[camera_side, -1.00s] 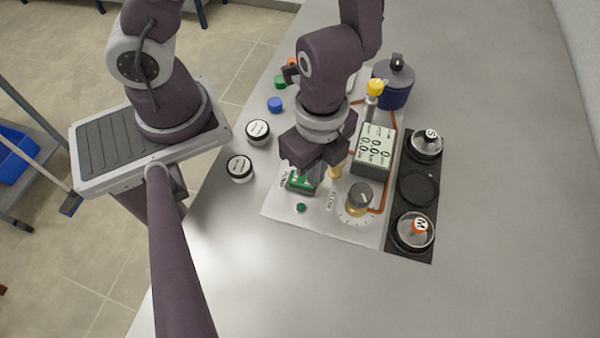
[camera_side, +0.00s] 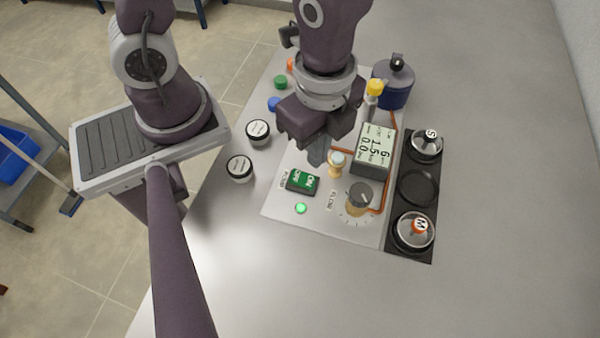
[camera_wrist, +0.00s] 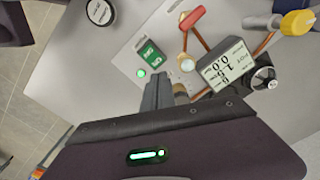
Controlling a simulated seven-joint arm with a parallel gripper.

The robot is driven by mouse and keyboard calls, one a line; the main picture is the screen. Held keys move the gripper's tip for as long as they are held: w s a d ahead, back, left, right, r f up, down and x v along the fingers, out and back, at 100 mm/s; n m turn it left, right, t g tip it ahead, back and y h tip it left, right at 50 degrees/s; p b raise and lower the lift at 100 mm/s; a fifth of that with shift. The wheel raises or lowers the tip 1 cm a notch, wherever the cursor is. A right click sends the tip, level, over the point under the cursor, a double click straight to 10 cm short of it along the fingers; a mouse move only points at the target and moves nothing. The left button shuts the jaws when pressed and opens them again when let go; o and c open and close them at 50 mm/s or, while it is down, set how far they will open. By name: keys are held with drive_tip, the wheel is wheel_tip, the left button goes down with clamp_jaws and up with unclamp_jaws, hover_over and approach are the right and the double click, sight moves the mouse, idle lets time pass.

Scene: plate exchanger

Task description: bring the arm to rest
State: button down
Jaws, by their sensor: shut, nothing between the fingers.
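My gripper (camera_side: 318,152) is shut and empty. The wrist view shows my closed fingers (camera_wrist: 158,88) pointing toward the panel. The switch also shows there (camera_wrist: 151,53), apart from the fingers. A green lamp (camera_side: 301,208) is lit next to the switch. The display (camera_side: 372,148) shows digits. Whether my fingers touch the fitting I cannot tell.
A flow knob (camera_side: 360,197) stands on the panel. A black tray (camera_side: 408,252) with round holders and metal weights is to the right. A blue pot (camera_side: 394,84) and yellow-capped valve (camera_side: 375,87) stand behind. Two white-topped jars (camera_side: 240,168) sit at left. The right of the table is clear.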

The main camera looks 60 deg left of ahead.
drive_tip(key=shift+r, duration=0.25)
drive_tip(key=w+a+r+n+t+y, duration=0.2)
drive_tip(key=a+r+n+t, duration=0.1)
drive_tip(key=a+r+n, duration=0.6)
drive_tip(key=s+a+r+n+t+h, duration=0.2)
drive_tip(key=s+a+r+n, duration=0.2)
drive_tip(key=r, duration=0.4)
drive_tip(key=shift+s+a+n+t, duration=0.15)
drive_tip(key=shift+s+n+t, duration=0.25)
drive_tip(key=shift+n, duration=0.6)
